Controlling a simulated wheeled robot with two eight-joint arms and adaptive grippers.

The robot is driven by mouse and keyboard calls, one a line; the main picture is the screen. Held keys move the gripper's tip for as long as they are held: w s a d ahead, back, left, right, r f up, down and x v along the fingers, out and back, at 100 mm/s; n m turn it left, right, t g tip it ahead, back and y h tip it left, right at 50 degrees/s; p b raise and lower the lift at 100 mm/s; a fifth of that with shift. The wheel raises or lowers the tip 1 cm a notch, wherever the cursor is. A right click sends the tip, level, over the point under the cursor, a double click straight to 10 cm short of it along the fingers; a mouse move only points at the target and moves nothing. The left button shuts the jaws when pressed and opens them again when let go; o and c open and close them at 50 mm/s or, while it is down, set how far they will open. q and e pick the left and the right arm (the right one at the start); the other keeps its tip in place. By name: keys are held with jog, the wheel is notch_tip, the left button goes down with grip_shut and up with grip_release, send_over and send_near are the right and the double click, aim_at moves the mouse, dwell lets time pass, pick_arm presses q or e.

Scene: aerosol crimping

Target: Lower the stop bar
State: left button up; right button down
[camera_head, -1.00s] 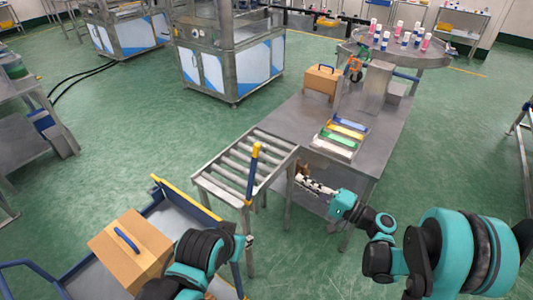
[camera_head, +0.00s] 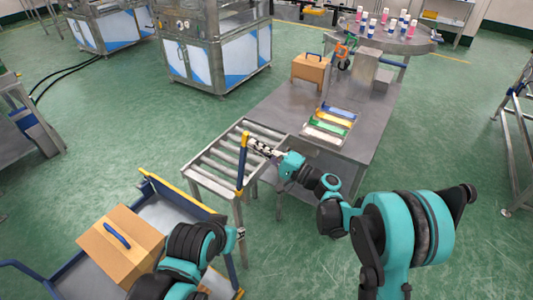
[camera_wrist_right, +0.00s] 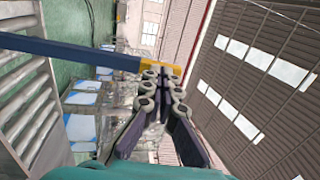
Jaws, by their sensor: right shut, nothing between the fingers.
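The stop bar (camera_head: 241,160), blue with a yellow upper end, stands upright at the near end of the roller table. In the right wrist view the stop bar (camera_wrist_right: 75,49) crosses from the left, its yellow end at the fingertips. My right gripper (camera_head: 252,143) is shut and empty, its tips close beside the yellow end on the right. In the wrist view the fingers of the right gripper (camera_wrist_right: 165,78) come together near that end; I cannot tell whether they touch it. Part of my left arm shows at the lower left, but its gripper does not.
The roller table (camera_head: 212,170) adjoins a steel workbench (camera_head: 280,105) with coloured trays (camera_head: 330,122) and a cardboard box (camera_head: 310,68). A blue cart (camera_head: 180,207) with another box (camera_head: 120,248) stands close at the near left. Open green floor lies to the right.

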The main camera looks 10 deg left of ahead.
jog(key=shift+w+a+r, duration=0.1)
jog(key=shift+a, duration=0.15)
